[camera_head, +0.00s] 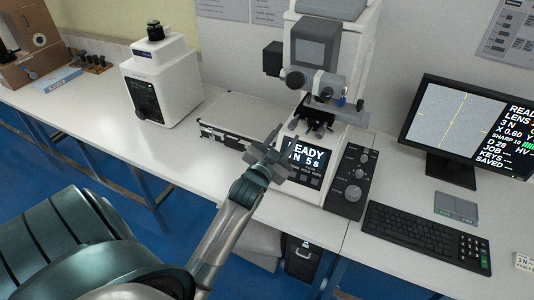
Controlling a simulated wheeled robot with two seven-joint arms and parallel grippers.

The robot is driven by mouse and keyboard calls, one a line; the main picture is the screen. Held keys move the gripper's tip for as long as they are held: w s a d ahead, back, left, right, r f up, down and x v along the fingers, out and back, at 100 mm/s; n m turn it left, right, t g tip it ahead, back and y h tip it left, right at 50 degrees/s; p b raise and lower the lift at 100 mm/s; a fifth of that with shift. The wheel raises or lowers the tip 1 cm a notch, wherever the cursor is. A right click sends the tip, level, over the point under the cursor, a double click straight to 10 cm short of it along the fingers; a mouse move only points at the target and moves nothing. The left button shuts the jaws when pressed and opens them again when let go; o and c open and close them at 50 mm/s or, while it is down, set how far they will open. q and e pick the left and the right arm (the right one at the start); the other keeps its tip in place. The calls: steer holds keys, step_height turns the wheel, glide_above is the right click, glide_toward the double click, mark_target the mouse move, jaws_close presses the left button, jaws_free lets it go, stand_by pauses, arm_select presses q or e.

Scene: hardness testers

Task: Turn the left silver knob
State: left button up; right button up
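A white hardness tester (357,60) stands at the back centre. Further round silver-grey knobs sit on the dark control panel (343,187) at the tester's right front; I cannot tell for certain which knob is the left silver one. My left gripper (274,139) is in front of the tester, just left of its lit "READY" display (306,155). It looks apart from the knobs. Its fingers are small and overlap, so their opening is unclear. My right gripper is out of view.
A flat stage (241,116) lies left of the tester. A smaller white tester (161,82) stands further left. A monitor (466,125) and a black keyboard (425,236) are at the right. The white bench (150,149) is clear at the front left.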

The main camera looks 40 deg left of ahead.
arm_select(q)
steer(key=b+v, duration=0.4)
steer(key=v, duration=0.8)
steer(key=shift+s, duration=0.4)
steer(key=shift+f, duration=0.1)
